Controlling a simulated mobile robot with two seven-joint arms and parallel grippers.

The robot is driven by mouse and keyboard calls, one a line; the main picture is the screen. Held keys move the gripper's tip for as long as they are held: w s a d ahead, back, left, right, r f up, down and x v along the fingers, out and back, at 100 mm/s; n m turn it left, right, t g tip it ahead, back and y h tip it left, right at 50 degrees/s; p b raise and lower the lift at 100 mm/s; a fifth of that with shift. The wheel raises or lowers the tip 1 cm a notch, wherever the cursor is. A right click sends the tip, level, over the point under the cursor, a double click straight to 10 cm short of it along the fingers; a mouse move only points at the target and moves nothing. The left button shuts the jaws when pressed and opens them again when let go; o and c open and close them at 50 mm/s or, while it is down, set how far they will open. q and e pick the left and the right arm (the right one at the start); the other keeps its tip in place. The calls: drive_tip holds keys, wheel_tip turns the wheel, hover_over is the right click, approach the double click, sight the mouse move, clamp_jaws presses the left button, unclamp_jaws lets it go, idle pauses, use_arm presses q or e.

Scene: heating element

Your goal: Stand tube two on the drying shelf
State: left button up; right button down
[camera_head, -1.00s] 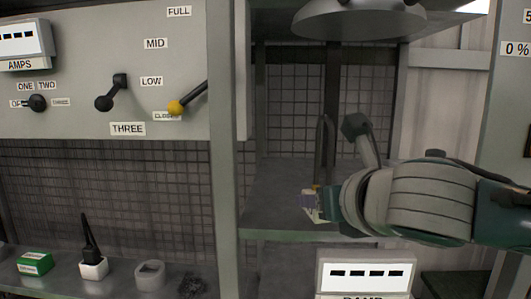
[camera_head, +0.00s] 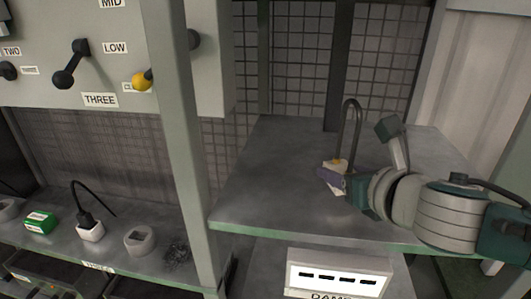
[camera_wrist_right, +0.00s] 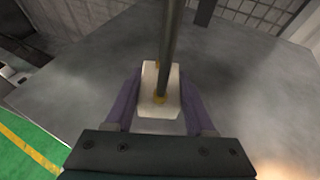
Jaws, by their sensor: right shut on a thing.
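A dark U-shaped tube (camera_head: 350,128) with a pale base block (camera_head: 334,172) stands upright on or just above the grey shelf (camera_head: 270,165); I cannot tell whether the base touches it. My right gripper (camera_head: 334,177) is shut on the base block, reaching in from the right. In the right wrist view the purple fingers (camera_wrist_right: 160,105) lie on either side of the white block (camera_wrist_right: 149,80), with the dark tube (camera_wrist_right: 167,45) rising from it past yellow fittings. My left gripper is not in view.
A grey post (camera_head: 182,150) stands left of the shelf, with a switch panel (camera_head: 70,60) beyond it. A lower bench (camera_head: 115,253) holds a green box (camera_head: 40,222), a white socket with a black cord (camera_head: 90,230) and a grey ring-like block (camera_head: 139,240). The shelf's left part is clear.

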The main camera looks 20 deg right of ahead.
drive_tip(key=shift+f, duration=1.1)
drive_tip(key=shift+f+b, duration=0.15)
drive_tip(key=shift+b, duration=0.15)
drive_tip(key=shift+c, duration=1.2)
unclamp_jaws()
